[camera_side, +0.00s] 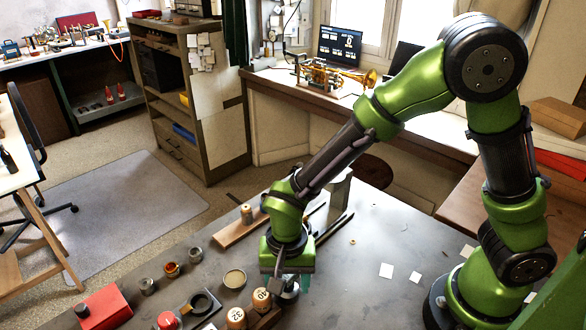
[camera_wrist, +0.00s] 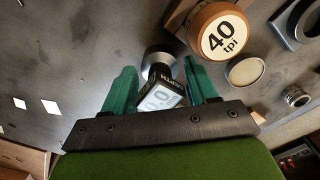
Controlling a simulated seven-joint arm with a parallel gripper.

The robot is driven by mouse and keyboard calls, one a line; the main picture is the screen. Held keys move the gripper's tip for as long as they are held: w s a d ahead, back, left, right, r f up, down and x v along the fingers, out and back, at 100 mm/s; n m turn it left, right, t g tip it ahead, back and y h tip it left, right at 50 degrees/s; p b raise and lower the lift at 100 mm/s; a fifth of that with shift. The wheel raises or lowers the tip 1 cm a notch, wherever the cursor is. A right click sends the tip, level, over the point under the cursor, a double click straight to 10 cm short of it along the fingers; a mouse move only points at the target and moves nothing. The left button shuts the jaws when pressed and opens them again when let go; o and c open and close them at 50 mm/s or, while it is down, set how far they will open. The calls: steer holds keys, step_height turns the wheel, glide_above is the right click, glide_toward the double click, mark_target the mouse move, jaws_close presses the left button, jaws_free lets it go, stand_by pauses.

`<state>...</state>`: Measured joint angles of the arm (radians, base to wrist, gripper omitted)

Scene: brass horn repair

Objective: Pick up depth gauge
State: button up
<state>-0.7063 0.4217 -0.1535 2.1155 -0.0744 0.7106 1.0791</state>
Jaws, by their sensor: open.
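The depth gauge (camera_wrist: 160,92) has a small digital display and a dark body with a round metal base. It stands between the two teal fingers of my gripper (camera_wrist: 160,80) in the wrist view. Gaps show on both sides, so the fingers are open around it. In the side view, my gripper (camera_side: 287,280) points down low over the grey bench, and the gauge (camera_side: 288,295) shows only partly beneath it.
A wooden cylinder marked 40 tpi (camera_wrist: 220,31) stands close beside the gauge, with another marked 32 (camera_side: 236,318) nearby. A round tin (camera_side: 234,278), small jars and a red box (camera_side: 103,308) lie left. Paper squares (camera_side: 386,270) lie right on mostly clear bench.

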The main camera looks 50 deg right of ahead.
steer(key=shift+f, duration=0.6)
steer(key=c, duration=0.9)
step_height(320, 180, up, 9)
steer(key=shift+w+f, duration=0.1)
steer(key=w+d+r+m, duration=0.2)
steer(key=d, duration=0.2)
steer(key=w+d+r+m, duration=0.2)
steer(key=w+d, duration=0.1)
steer(key=d, duration=0.1)
steer(key=w+d+r+m, duration=0.1)
steer(key=w+d+r, duration=0.1)
steer(key=d, duration=0.3)
steer(key=shift+w+m, duration=0.4)
steer(key=shift+w, duration=0.25)
